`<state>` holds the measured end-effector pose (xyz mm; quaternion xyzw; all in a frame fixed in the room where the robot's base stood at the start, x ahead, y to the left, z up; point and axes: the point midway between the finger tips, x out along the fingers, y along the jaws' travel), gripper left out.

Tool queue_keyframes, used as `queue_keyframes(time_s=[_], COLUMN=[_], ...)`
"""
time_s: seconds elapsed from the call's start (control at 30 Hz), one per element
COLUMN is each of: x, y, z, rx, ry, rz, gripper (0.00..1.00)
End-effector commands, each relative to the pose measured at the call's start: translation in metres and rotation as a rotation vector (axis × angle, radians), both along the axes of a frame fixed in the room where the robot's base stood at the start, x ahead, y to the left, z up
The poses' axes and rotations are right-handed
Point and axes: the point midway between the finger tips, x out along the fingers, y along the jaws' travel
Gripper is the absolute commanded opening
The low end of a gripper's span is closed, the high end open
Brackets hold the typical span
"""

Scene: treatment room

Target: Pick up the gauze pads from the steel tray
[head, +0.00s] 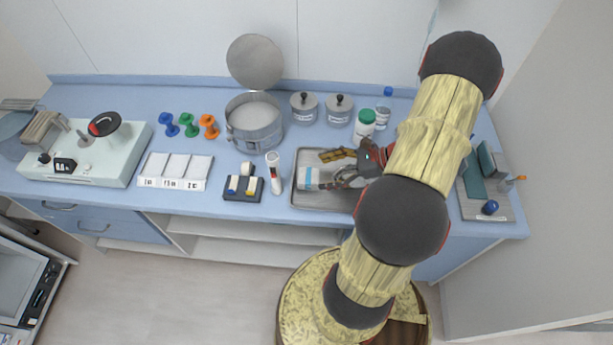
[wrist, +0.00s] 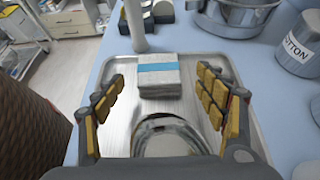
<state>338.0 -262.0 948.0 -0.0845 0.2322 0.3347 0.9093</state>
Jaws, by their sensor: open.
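The gauze pads (head: 308,177) are a white stack with a blue band, lying in the left part of the steel tray (head: 318,207). In the wrist view the gauze stack (wrist: 158,76) lies flat near the far end of the tray (wrist: 118,120). My gripper (head: 329,170) is over the tray, to the right of the stack in the head view. In the wrist view my gripper (wrist: 158,95) is open and empty, its fingers spread wide to either side of the line to the stack. The stack is ahead of the fingers, and no contact shows.
A round shiny metal dish (wrist: 166,135) sits in the tray nearer my wrist. A white tube with a red part (head: 274,173) stands just left of the tray. A large steel drum (head: 254,123) and lidded cotton canisters (head: 304,108) stand behind. My arm hides the tray's right side.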

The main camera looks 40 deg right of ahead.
Motion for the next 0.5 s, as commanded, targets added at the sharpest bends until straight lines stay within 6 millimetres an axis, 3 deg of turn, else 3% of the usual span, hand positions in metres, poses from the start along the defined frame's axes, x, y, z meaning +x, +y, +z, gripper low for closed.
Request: queue_keyframes(time_s=[0.27, 0.5], x=[0.023, 0.031], y=[0.024, 0.029], z=[-0.021, -0.025], rx=[0.001, -0.002], ry=[0.001, 0.0], rz=[0.004, 0.002], gripper=[0.72, 0.72])
